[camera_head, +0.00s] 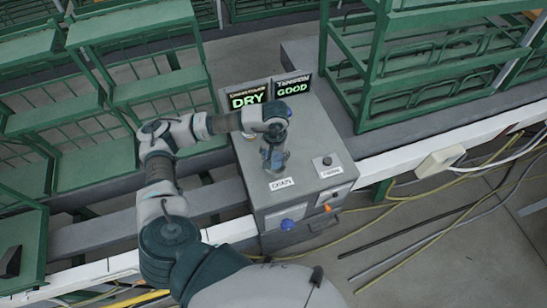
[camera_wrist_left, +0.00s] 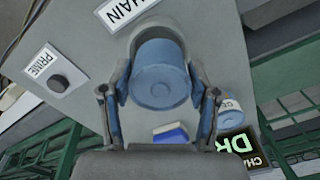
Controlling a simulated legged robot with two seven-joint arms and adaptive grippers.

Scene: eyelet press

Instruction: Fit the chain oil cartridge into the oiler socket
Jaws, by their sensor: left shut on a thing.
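My left gripper (camera_head: 272,155) is over the grey machine box, behind the CHAIN label (camera_head: 281,184). In the left wrist view, the left gripper (camera_wrist_left: 163,98) has one finger on each side of a blue round cartridge (camera_wrist_left: 160,75) and is shut on it. The cartridge's flat blue end faces the wrist camera. A grey round socket rim (camera_wrist_left: 158,28) shows just beyond the cartridge, beside the CHAIN label (camera_wrist_left: 125,10). The cartridge overlaps the rim in this view; I cannot tell how deep it sits. My right gripper is not in view.
Two display panels stand at the box's back: one reads DRY (camera_head: 247,98), the other TENSION GOOD (camera_head: 293,86). A PRIME button (camera_wrist_left: 58,82), a blue block (camera_wrist_left: 170,132) and a blue-and-white can (camera_wrist_left: 230,112) are nearby. Green racks (camera_head: 375,60) stand behind.

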